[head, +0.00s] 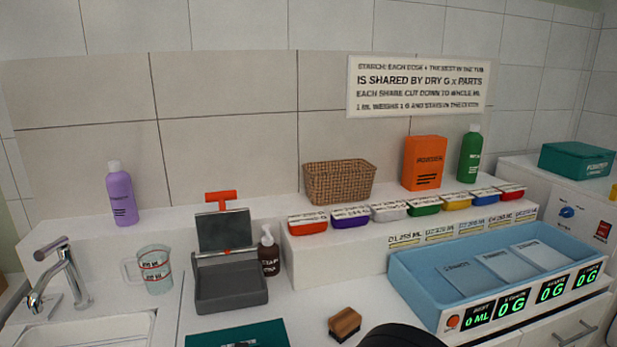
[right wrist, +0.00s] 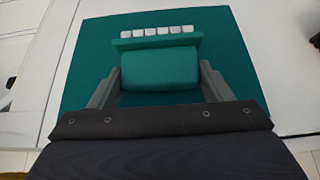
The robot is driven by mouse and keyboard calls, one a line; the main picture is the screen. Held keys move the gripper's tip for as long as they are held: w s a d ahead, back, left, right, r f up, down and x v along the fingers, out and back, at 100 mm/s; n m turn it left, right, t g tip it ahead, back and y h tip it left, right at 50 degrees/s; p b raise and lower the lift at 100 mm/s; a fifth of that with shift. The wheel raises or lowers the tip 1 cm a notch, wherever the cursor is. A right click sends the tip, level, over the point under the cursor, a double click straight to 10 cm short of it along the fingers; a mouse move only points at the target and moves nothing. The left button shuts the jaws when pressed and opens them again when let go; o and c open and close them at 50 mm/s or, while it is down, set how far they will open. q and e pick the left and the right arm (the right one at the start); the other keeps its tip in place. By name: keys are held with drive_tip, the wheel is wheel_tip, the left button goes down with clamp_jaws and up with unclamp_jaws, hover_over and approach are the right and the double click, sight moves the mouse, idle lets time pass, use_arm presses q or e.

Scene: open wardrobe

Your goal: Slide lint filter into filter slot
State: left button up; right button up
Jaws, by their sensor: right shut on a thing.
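My right gripper (right wrist: 158,72) is shut on a teal block (right wrist: 160,70) with a wider teal bar and a row of small white squares at its far end. The block is over a flat teal surface (right wrist: 225,35); I cannot tell whether they touch. In the head view, an upright grey panel (head: 224,232) with a red T-shaped handle (head: 221,198) stands at the back of a grey open-topped box (head: 231,290). I cannot tell which of these is the lint filter or the filter slot. My left gripper is out of view.
A measuring jug (head: 155,272) and tap (head: 62,275) stand left of the grey box. A brown pump bottle (head: 268,252) is close on its right, and a wooden block (head: 344,323) lies in front. A blue tray (head: 420,272) fills the right side.

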drive_tip(key=shift+r+p, duration=2.3)
drive_tip(key=shift+r, duration=1.15)
drive_tip(key=shift+f, duration=0.1)
